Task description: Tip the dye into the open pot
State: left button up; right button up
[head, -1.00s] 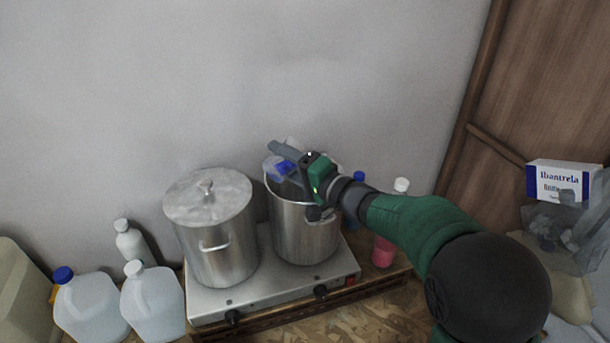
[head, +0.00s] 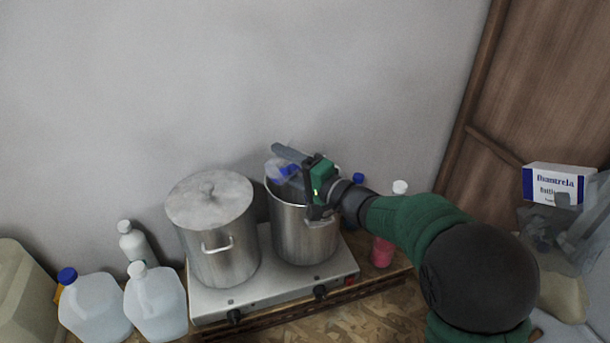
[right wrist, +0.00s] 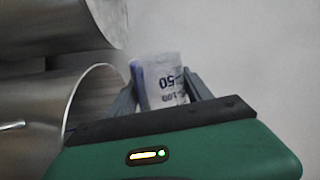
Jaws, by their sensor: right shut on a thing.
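A clear beaker with blue dye (head: 279,171) is held in my right gripper (head: 290,165), over the mouth of the open steel pot (head: 305,238). In the right wrist view the beaker (right wrist: 160,80) is between the two grey fingers, with printed marks reading 50 and 100 appearing upside down. The beaker looks tilted; I cannot tell whether dye is flowing out. The open pot's rim (right wrist: 72,98) shows left of the gripper there. The pot's inside is mostly hidden by the gripper. My left gripper is not in view.
A lidded pot (head: 212,238) stands left of the open pot on a steel hotplate (head: 270,289). White jugs (head: 95,308) and a white bottle (head: 135,245) stand further left. A pink bottle (head: 382,252) and a blue-capped bottle (head: 358,181) are close on the right. A box (head: 553,183) is far right.

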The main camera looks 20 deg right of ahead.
jog(key=shift+r+m+p, duration=0.25)
jog(key=shift+m+p, duration=0.15)
jog(key=shift+p, duration=0.5)
jog(key=shift+d, duration=0.1)
jog(key=shift+f+m+p, duration=0.15)
jog(key=shift+m+p, duration=0.15)
